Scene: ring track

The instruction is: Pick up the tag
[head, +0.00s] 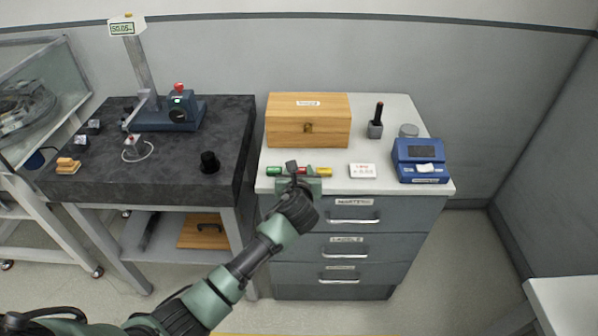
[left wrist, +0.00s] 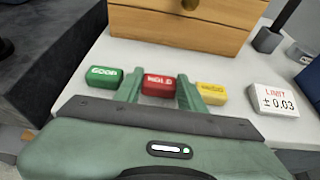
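Three small tags lie in a row near the front edge of the white cabinet top (head: 398,112). They are a green tag reading GOOD (left wrist: 104,77), a red tag reading HOLD (left wrist: 158,84) and a yellow tag (left wrist: 211,93) whose word is unclear. In the head view the green tag (head: 274,171) is at the left and the yellow tag (head: 320,171) at the right. My left gripper (left wrist: 160,91) is open, its fingers on either side of the red tag's near side. I cannot tell whether they touch it. My right gripper is not in view.
A white LIMIT card (head: 362,171) lies right of the tags. A wooden box (head: 308,130) stands behind them. A dark stone table (head: 110,180) is at the left.

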